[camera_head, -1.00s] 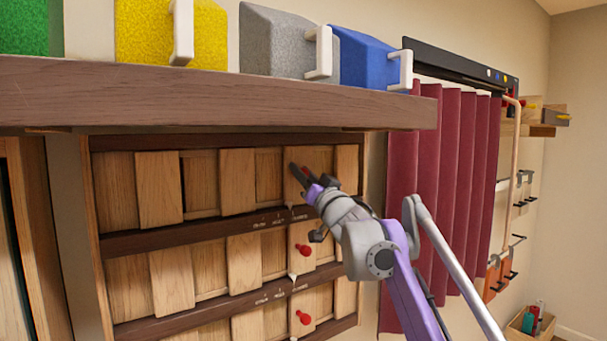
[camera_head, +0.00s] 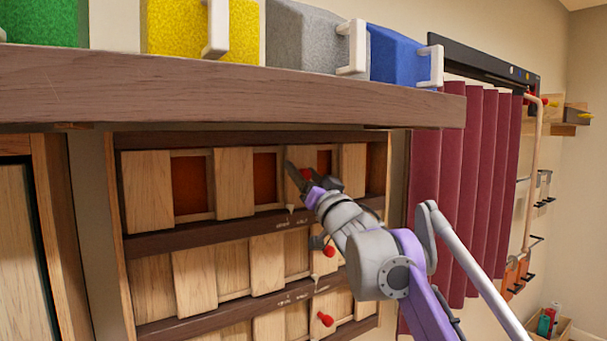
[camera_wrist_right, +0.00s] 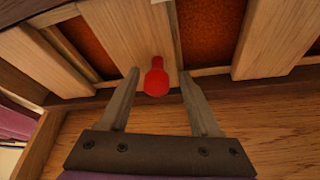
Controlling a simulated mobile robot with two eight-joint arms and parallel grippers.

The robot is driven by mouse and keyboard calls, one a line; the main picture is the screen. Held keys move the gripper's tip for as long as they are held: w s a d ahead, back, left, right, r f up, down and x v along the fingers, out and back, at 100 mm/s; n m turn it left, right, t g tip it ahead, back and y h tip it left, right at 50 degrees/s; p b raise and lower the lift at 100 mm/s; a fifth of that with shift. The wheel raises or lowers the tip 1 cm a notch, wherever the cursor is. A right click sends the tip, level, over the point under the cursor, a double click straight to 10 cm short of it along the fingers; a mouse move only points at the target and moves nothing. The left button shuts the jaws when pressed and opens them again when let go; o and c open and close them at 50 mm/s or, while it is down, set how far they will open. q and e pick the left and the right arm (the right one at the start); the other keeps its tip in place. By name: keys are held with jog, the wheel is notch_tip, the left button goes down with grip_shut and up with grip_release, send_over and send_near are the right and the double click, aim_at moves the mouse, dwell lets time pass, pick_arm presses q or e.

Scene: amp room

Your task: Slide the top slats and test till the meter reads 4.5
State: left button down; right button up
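The top row of wooden slats (camera_head: 235,183) is in a wall frame below a shelf, with orange-red panels (camera_head: 188,185) showing in the gaps. A light pointer hangs at the row's lower edge over small markings that I cannot read. My right gripper (camera_head: 298,172) is at the right part of this row. In the right wrist view, its two fingers (camera_wrist_right: 160,78) are open, one on each side of a red knob (camera_wrist_right: 156,80) on a slat, with space visible between knob and fingers. My left gripper is not in view. No meter is seen.
Two lower slat rows have red knobs (camera_head: 326,319) and closed wooden gaps. The thick shelf (camera_head: 230,95) juts out above the rows, bearing green, yellow, grey and blue blocks with white handles. A dark red curtain (camera_head: 480,170) hangs to the right.

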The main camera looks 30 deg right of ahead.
jog(key=shift+d+f, duration=0.1)
jog(key=shift+s+f, duration=0.2)
jog(key=shift+s, duration=0.1)
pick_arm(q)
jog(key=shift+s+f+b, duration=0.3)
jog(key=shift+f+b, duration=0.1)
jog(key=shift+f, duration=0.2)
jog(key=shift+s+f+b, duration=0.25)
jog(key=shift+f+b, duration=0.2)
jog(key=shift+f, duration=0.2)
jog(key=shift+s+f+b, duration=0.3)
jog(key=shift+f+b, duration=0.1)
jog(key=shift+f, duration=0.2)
pick_arm(e)
jog(key=v, duration=1)
jog(key=shift+s+r, duration=0.1)
